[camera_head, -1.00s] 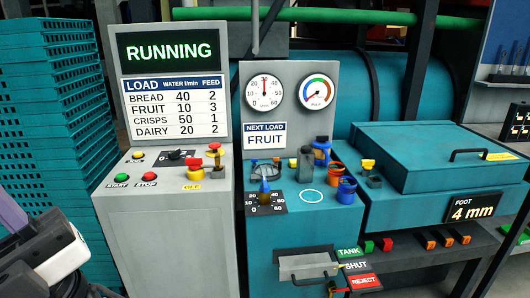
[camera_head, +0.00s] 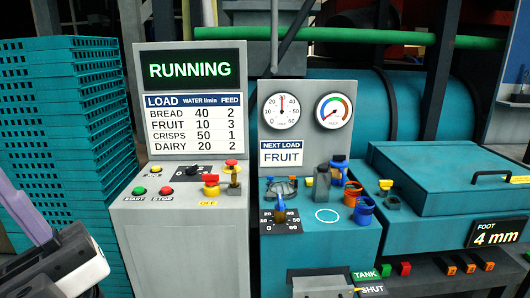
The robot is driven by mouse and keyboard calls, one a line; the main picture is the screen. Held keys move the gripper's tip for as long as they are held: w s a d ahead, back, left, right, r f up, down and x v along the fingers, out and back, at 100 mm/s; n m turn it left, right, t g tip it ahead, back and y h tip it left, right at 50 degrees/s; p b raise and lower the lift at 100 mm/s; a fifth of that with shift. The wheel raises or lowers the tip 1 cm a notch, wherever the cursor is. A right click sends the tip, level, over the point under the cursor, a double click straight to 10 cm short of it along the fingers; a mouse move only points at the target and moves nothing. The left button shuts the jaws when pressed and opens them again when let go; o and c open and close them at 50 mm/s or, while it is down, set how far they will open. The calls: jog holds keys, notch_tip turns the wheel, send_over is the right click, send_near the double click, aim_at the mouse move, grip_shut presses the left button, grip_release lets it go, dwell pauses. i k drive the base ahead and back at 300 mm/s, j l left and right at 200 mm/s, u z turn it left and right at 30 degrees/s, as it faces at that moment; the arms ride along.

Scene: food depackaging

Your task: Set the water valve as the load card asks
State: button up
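The load card (camera_head: 193,118) lists FRUIT with water 10 and feed 3. A NEXT LOAD sign (camera_head: 282,155) reads FRUIT. The water valve (camera_head: 281,212) appears to be the blue-handled knob on a black dial plate marked 0 to 60; its handle points roughly up, near the middle of the scale. The left gauge (camera_head: 282,110) has its needle straight up, about mid-scale. Part of my arm (camera_head: 70,268), white and dark with a purple piece, shows at the lower left, well left of the valve. My gripper's fingertips are not visible.
The screen (camera_head: 190,70) reads RUNNING. Red and yellow controls (camera_head: 211,185) stand left of the valve; a dark grey upright handle (camera_head: 322,182) and orange-blue rings (camera_head: 363,208) stand to its right. Stacked teal crates (camera_head: 70,130) are at left. A teal lidded box (camera_head: 450,180) is at right.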

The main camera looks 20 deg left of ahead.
aim_at(280, 206)
jog(key=i+j+u, duration=0.5)
jog(key=i+j, duration=0.25)
